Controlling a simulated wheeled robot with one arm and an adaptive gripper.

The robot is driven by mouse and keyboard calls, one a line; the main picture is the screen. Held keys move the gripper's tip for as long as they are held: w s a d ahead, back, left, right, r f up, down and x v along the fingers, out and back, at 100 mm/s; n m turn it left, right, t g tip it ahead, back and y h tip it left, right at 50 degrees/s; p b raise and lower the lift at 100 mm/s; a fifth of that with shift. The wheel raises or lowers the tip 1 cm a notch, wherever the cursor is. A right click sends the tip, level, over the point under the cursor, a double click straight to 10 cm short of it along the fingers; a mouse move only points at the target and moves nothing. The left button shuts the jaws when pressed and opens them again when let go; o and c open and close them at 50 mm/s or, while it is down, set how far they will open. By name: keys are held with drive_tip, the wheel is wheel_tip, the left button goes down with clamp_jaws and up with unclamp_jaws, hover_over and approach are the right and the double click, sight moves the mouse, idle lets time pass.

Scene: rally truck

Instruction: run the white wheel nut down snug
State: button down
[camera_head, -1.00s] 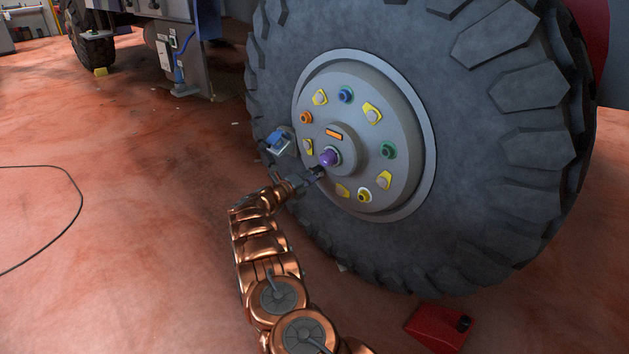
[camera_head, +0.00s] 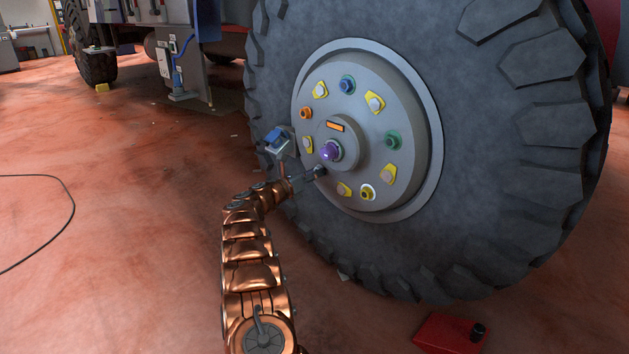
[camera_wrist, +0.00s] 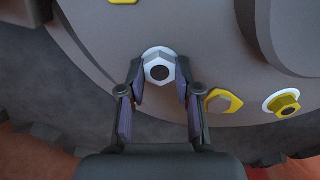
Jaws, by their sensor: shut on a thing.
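The white wheel nut (camera_wrist: 159,69) sits on a stud against the grey wheel hub (camera_wrist: 200,45), with a white ring around its base and a dark stud end in its middle. My gripper (camera_wrist: 160,80) has one fingertip on each side of the nut and is shut on it. In the head view my gripper (camera_head: 316,172) reaches the lower left of the hub face (camera_head: 375,115). There the gripper largely hides the nut. How far the nut is from its seat is hard to tell.
Beside the nut are a grey nut on a yellow tab (camera_wrist: 222,102) and a yellow nut (camera_wrist: 285,103). A purple cap (camera_head: 331,150) is at the hub's centre. A red can (camera_head: 450,333) lies lower right.

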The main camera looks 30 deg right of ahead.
drive_tip(key=shift+w+a+m, duration=0.1)
drive_tip(key=shift+a+m, duration=0.1)
drive_tip(key=shift+m, duration=0.6)
drive_tip(key=shift+r, duration=0.1)
drive_tip(key=c, duration=1.1)
unclamp_jaws()
drive_tip(key=o, duration=0.3)
drive_tip(key=shift+d, duration=0.15)
drive_tip(key=v, duration=1.2)
